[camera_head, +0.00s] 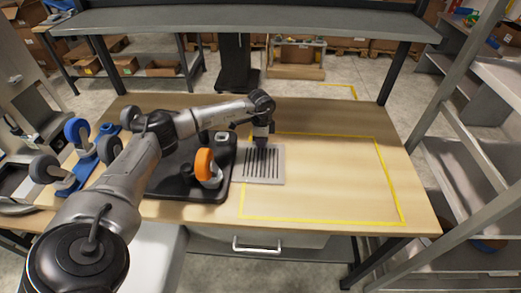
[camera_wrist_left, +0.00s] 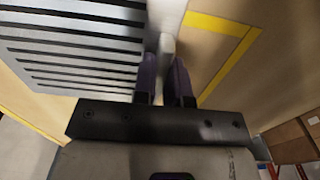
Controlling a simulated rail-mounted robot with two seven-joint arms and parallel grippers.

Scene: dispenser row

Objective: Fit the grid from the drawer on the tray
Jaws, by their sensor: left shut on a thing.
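The grid (camera_head: 264,176) is a light grey square plate with dark parallel slots. It is over the wooden table, right of the dark tray (camera_head: 225,187), and overlaps the left part of the yellow outline. My left gripper (camera_head: 262,142) points down at the grid's far side and is shut on it. In the left wrist view the fingers (camera_wrist_left: 166,85) pinch a pale upright part beside the slotted grid (camera_wrist_left: 70,50). I cannot tell whether the grid touches the table. The drawer (camera_head: 258,238) below the front edge looks closed. My right gripper is out of view.
An orange wheel-shaped dispenser (camera_head: 204,165) stands on the dark tray. Blue dispensers (camera_head: 75,165) with grey wheels stand at the table's left. The yellow-outlined area (camera_head: 335,180) is clear right of the grid. Metal shelving (camera_head: 460,115) stands at the right.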

